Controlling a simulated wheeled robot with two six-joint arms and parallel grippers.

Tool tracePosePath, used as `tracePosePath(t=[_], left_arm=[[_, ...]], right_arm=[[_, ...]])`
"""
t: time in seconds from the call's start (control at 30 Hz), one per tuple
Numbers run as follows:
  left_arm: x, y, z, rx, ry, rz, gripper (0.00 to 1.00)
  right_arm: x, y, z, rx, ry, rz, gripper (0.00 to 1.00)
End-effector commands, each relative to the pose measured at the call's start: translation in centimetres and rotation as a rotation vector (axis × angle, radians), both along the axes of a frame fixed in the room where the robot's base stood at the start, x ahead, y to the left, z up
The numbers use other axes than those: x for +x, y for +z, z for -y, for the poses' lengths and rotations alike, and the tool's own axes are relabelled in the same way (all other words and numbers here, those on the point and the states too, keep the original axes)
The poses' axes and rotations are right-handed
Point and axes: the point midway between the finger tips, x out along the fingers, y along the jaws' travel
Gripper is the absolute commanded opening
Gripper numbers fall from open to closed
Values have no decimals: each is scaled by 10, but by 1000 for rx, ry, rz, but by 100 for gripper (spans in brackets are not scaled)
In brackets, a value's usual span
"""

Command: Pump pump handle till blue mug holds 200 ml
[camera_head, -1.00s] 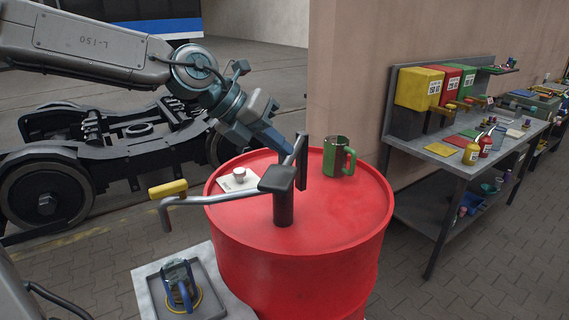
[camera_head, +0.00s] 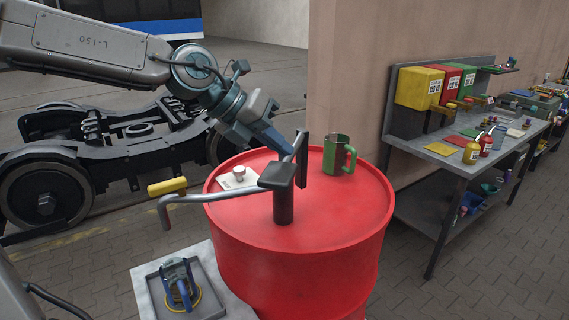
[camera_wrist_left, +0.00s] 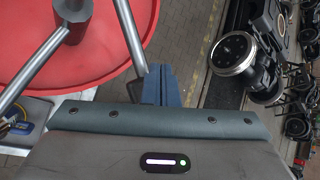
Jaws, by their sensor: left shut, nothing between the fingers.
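The pump stands on a red drum (camera_head: 330,222), with a dark post (camera_head: 283,206) and a black head (camera_head: 277,177). A grey pipe (camera_head: 220,196) runs left from the head and bends down above a tray. My left gripper (camera_head: 287,148) is shut and empty beside the metal rod and black bar (camera_head: 302,160) behind the head. Its blue fingers (camera_wrist_left: 160,85) are near the rod's end (camera_wrist_left: 132,40) in the left wrist view; contact is unclear. My right gripper is not in view.
A green mug (camera_head: 338,155) and a white plate with a knob (camera_head: 238,178) are on the drum. The tray (camera_head: 205,268) is beside it. A workbench (camera_head: 440,165) with coloured bins stands right. A bogie (camera_head: 75,160) is behind left. Paved floor is open in front.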

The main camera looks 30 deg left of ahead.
Motion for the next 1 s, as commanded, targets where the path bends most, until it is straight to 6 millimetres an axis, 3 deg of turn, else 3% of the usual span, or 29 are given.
tracePosePath(t=[1.0], left_arm=[[0, -8, 0, 0, 0, 0, 0]], right_arm=[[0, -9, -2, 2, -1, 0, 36]])
